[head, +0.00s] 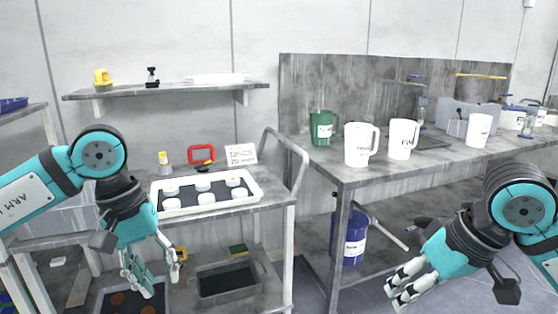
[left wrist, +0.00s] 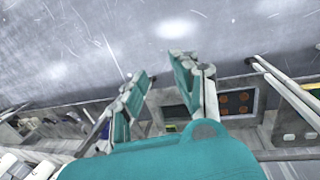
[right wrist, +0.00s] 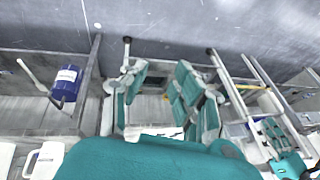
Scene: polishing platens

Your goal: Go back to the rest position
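My left gripper (head: 150,272) hangs in front of the cart at the left, fingers pointing down. It is open and empty, and the left wrist view shows a gap between its fingers (left wrist: 163,72). My right gripper (head: 396,291) hangs low in front of the workbench at the right, tilted down and to the left. Its fingers overlap in the head view, but the right wrist view shows them apart and empty (right wrist: 161,72). Both grippers are clear of the objects around them, as far as the views show.
The cart holds a white tray (head: 257,189) with several white round pieces; grey bins (head: 259,285) stand on its lower shelf. The workbench (head: 349,177) carries white jugs (head: 357,146) and a green jug (head: 323,127). A blue drum (head: 349,238) stands below. A wall shelf (head: 170,91) is behind.

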